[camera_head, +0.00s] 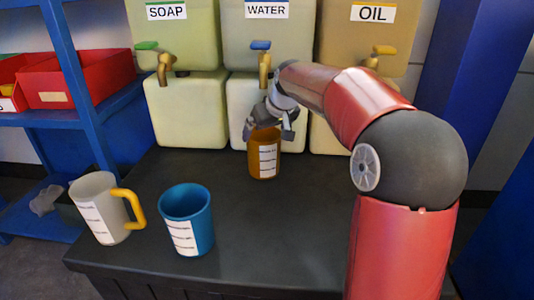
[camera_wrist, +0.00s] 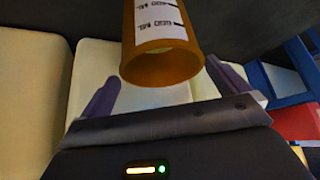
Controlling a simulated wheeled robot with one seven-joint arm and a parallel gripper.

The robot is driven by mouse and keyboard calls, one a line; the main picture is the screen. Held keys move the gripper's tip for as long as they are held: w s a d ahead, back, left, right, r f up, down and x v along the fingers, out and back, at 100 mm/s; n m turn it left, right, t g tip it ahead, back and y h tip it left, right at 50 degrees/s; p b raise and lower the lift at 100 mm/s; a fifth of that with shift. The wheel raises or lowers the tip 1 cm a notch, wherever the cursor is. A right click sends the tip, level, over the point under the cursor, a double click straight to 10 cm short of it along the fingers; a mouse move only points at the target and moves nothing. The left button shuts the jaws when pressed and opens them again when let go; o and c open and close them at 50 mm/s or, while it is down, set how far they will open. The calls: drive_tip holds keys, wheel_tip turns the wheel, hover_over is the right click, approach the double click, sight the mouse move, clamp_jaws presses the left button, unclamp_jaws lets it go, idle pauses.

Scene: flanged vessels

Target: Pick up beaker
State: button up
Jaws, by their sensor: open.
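An orange-brown beaker (camera_head: 264,155) with a white graduated label stands upright on the dark table below the water tank. In the wrist view the same beaker (camera_wrist: 162,45) shows its open rim and label, between and beyond my two fingers. My gripper (camera_head: 268,125) is at the beaker's rim in the head view, and its fingers (camera_wrist: 165,90) are spread apart on either side. Whether a finger touches the beaker is not clear. A blue beaker (camera_head: 187,220) and a grey-white mug (camera_head: 103,208) with a yellow handle stand at the front left, both with graduated labels.
Tanks labelled SOAP (camera_head: 175,40), WATER (camera_head: 266,38) and OIL (camera_head: 365,40) with taps stand behind the table, close to my gripper. A blue shelf (camera_head: 100,95) with red bins (camera_head: 85,78) is at the left. The dark table (camera_head: 275,235) is clear at the front centre.

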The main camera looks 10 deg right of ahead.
drive_tip(key=x, duration=0.3)
drive_tip(key=b+x, duration=0.1)
drive_tip(key=x, duration=0.1)
drive_tip(key=shift+s+a+f, duration=0.15)
drive_tip(key=shift+f, duration=0.35)
drive_tip(key=c, duration=1.1)
drive_tip(key=shift+r, duration=0.15)
drive_tip(key=shift+c, duration=1.3)
